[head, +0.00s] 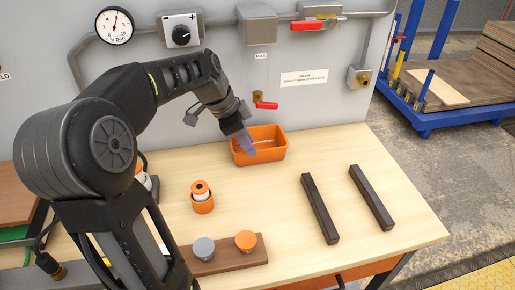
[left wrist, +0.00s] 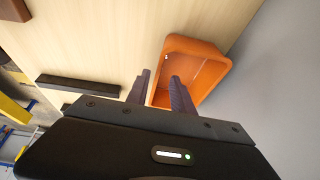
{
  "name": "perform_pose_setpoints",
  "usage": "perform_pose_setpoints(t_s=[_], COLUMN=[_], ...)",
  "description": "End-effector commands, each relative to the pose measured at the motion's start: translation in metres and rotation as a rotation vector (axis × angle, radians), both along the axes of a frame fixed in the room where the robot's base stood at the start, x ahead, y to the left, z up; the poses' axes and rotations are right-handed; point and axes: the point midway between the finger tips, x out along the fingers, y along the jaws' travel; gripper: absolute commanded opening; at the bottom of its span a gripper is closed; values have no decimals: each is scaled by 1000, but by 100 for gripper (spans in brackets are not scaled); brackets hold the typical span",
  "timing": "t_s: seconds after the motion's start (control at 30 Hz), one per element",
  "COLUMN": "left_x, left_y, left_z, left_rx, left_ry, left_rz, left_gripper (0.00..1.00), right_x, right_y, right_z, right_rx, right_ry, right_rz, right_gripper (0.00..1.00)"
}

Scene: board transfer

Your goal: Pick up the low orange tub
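The low orange tub (head: 272,155) stands on the wooden bench near the back panel, and it looks empty. In the left wrist view the tub (left wrist: 206,48) lies just beyond my left gripper. My left gripper (head: 250,147) is over the tub's left part in the head view. In the left wrist view my left gripper (left wrist: 159,80) has its two fingers apart, with part of the tub's near wall showing between or behind them. I cannot tell whether a finger touches the wall. My right gripper is not in view.
Two dark bars (head: 320,208) (head: 371,197) lie right of the tub. An orange-and-white cylinder (head: 202,197) stands in front, left. A brown board (head: 222,258) with a grey knob and an orange knob lies at the front. A red-handled valve (head: 265,104) hangs behind the tub.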

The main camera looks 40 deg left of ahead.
Motion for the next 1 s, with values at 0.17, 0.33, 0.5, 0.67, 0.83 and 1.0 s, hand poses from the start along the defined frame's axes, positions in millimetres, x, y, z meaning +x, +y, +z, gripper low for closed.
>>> perform_pose_setpoints(t_s=[0.17, 0.33, 0.5, 0.67, 0.83, 1.0], left_x=[0, 3, 10, 15, 15, 15], left_y=[0, -3, -8, -11, -10, -10], left_z=[0, -12, -36, -48, -48, -48], left_rx=[0, -2, -3, -1, 0, 0], left_ry=[0, 3, 3, 1, 0, 0], left_rz=[0, -1, -1, 0, 0, 0], left_gripper=[28, 28, 28, 28, 28, 28], right_x=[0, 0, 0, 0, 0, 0], right_y=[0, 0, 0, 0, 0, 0], right_z=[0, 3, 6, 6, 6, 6], right_rx=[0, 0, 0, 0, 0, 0], right_ry=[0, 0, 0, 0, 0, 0], right_rz=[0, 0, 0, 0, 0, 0], right_gripper=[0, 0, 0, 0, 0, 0])
